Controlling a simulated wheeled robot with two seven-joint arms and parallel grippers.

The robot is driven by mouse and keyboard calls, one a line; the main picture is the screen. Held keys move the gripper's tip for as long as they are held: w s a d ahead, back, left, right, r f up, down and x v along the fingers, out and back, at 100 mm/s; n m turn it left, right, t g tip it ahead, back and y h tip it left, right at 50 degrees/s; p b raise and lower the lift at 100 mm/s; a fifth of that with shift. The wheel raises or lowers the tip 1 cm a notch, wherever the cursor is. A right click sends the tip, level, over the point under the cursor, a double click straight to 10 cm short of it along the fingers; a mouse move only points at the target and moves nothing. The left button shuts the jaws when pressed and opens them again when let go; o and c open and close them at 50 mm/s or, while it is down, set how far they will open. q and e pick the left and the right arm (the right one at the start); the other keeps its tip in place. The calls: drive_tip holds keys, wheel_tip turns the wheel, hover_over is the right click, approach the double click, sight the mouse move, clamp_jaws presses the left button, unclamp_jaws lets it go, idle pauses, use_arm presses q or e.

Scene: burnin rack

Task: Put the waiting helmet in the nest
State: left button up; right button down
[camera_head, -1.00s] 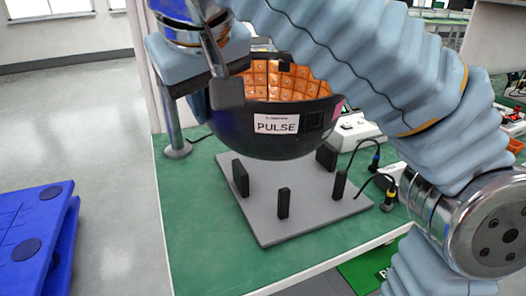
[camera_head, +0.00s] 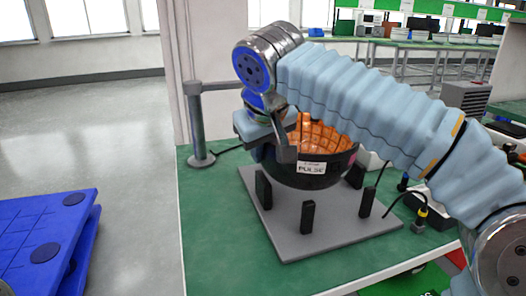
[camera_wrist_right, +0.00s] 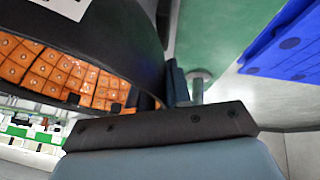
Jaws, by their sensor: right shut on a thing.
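The helmet is a dark bowl (camera_head: 312,180) with an orange segmented lining and a white PULSE label on its front. It is level, open side up. My right gripper (camera_head: 286,150) is shut on its left rim. In the right wrist view, the helmet's dark shell (camera_wrist_right: 118,38) and orange lining (camera_wrist_right: 62,72) lie against a dark finger (camera_wrist_right: 165,126). The nest is a grey plate (camera_head: 288,240) with upright black posts. The helmet is over its middle, its underside low among the post tops; I cannot tell whether it touches them. My left gripper is out of view.
The nest stands on a green-topped bench (camera_head: 212,245). A metal post (camera_head: 196,125) stands on it at left, behind the helmet. Cables and a yellow-black connector (camera_head: 421,218) lie right of the plate. A blue platform (camera_head: 45,240) is on the floor at left.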

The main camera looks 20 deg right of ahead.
drive_tip(key=shift+f+b, duration=0.4)
drive_tip(key=shift+f, duration=0.15)
drive_tip(key=c, duration=1.1)
unclamp_jaws()
drive_tip(key=shift+o, duration=0.2)
